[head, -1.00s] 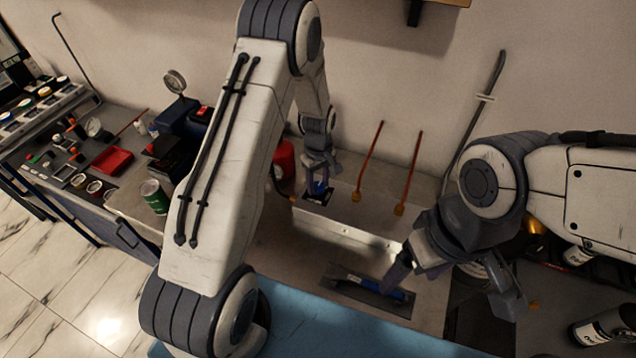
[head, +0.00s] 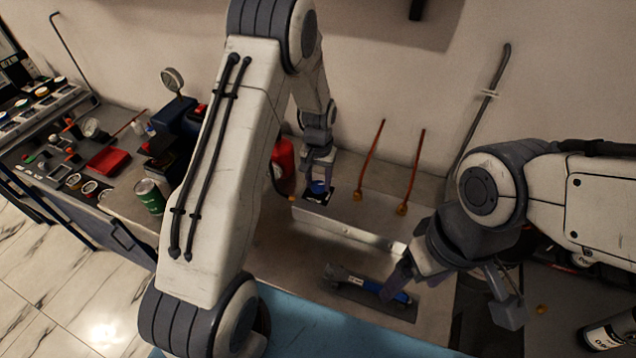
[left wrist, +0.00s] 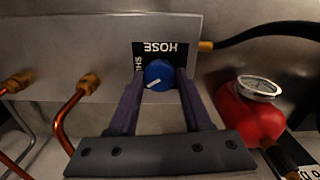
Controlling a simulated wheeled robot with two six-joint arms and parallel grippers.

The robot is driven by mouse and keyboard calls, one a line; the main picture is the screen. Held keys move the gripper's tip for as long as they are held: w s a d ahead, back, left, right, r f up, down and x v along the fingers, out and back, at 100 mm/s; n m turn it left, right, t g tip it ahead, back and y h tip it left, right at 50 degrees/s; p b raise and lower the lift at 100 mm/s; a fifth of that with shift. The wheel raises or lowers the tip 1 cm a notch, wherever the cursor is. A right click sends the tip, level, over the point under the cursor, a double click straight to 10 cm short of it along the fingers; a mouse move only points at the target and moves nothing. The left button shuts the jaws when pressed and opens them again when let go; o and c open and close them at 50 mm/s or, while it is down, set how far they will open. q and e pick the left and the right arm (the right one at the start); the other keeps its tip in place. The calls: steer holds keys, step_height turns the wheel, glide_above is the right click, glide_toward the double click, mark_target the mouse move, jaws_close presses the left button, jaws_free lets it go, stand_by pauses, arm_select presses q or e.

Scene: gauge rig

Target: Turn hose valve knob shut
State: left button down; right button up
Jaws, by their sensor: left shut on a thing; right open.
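The hose valve knob (left wrist: 158,75) is round and blue, set on a black label marked HOSE (left wrist: 160,48). The label reads upside down in the left wrist view, with part of the word SHUT at its left side. The knob's white pointer line slants toward the lower left there. My left gripper (left wrist: 159,84) has one finger on each side of the knob and is shut on it. In the head view, the left gripper (head: 318,180) comes down onto the knob on the metal box (head: 345,222). My right gripper (head: 455,292) is open and empty, above the bench.
A blue-handled tool (head: 398,296) lies on the bench close to the right gripper's finger. Two copper pipes (head: 371,160) rise from the box. A red cylinder with a gauge (left wrist: 250,112) stands beside the box. A green can (head: 149,195) stands at the left.

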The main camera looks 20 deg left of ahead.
arm_select(q)
steer(key=m, duration=0.3)
steer(key=shift+m+b, duration=0.3)
steer(key=shift+b, duration=0.05)
steer(key=shift+m, duration=1.5)
steer(key=shift+w+r, duration=0.1)
steer(key=shift+c, duration=1.6)
jaws_free()
